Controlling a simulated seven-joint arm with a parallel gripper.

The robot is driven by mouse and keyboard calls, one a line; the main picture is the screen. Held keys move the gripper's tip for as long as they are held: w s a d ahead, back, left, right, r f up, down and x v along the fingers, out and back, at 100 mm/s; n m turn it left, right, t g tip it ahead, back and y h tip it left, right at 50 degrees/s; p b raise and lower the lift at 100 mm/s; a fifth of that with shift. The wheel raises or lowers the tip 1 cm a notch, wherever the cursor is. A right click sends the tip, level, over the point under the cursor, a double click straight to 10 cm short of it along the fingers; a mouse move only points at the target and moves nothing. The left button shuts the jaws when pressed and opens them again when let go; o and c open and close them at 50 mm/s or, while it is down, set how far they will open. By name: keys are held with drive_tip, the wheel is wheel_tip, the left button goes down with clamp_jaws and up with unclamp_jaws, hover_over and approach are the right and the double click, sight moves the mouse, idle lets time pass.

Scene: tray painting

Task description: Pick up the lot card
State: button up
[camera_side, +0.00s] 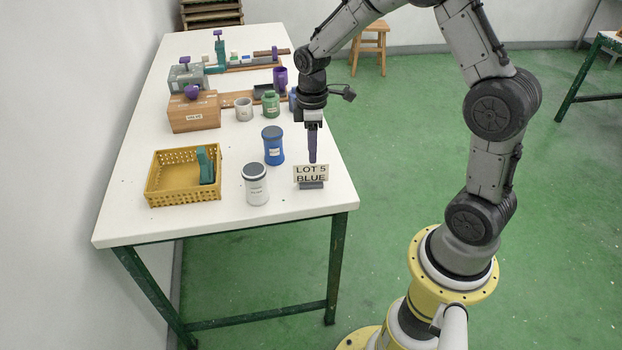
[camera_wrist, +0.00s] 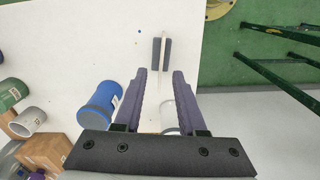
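The lot card (camera_side: 311,171), a pale card reading "LOT 5 BLUE", stands upright in a small dark holder (camera_side: 311,185) near the table's right front edge. In the wrist view the card (camera_wrist: 163,52) shows from above as a thin pale strip between the two dark sides of its holder. My gripper (camera_side: 312,160) points down just above the card in the side view. In the wrist view my gripper (camera_wrist: 160,72) has its two purple fingers apart with nothing held between them. The card lies beyond the fingertips in that view, roughly in line with the gap.
A blue jar (camera_side: 273,147) and a white jar with a dark lid (camera_side: 256,186) stand left of the card. A yellow basket (camera_side: 160,191) holds a green object. A cardboard box (camera_side: 194,117), cups and tools are farther back. The table front beside the card is clear.

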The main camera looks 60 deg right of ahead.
sight(311, 167)
drive_tip(key=shift+a+f, duration=0.15)
drive_tip(key=shift+f, duration=2.75)
drive_tip(key=shift+f, duration=0.2)
clamp_jaws()
